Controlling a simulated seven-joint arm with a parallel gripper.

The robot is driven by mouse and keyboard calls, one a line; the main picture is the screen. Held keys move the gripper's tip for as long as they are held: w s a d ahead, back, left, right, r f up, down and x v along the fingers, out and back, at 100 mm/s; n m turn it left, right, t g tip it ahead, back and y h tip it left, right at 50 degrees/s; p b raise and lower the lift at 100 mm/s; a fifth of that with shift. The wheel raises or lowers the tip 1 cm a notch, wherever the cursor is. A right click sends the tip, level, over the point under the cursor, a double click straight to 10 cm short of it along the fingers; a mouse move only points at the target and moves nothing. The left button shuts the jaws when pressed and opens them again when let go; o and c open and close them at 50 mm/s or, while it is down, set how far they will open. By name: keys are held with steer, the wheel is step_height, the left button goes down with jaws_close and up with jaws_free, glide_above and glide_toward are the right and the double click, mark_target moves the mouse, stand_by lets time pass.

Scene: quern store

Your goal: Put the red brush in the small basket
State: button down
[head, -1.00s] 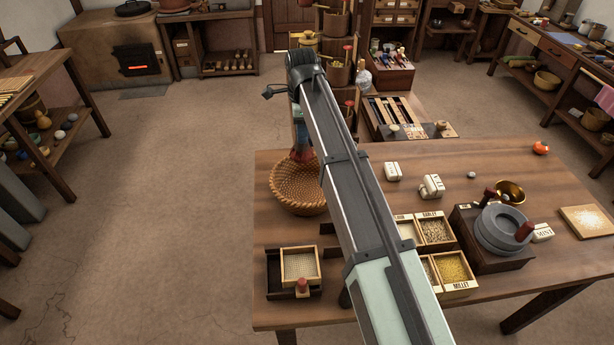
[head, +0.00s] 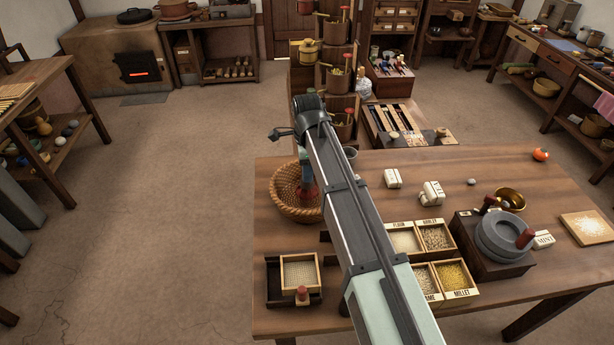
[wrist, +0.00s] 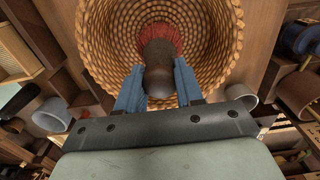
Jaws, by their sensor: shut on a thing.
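The small basket (head: 283,196) is a round woven wicker bowl at the left back of the table. It fills the upper part of the wrist view (wrist: 98,45). The red brush (wrist: 158,42) has red bristles and a dark rounded handle (wrist: 159,78). My gripper (wrist: 159,85) is shut on the brush with its blue fingers on either side of the handle. The bristles point into the basket's opening. In the head view my gripper (head: 306,178) and the brush are within the basket's outline, partly hidden by my arm. I cannot tell whether the bristles touch the bottom.
Grain boxes (head: 435,237) stand in the table's middle, with a sieve tray (head: 300,272) at front left. A stone quern (head: 502,238) and a brass bowl (head: 510,198) are at the right. A tiered stand (head: 338,85) rises behind the basket. White labelled blocks (head: 393,178) lie between.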

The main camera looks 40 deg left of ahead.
steer(key=shift+f, duration=1.55)
steer(key=shift+f, duration=0.15)
steer(key=c, duration=0.7)
jaws_free()
step_height(320, 180, up, 12)
steer(key=shift+r, duration=0.2)
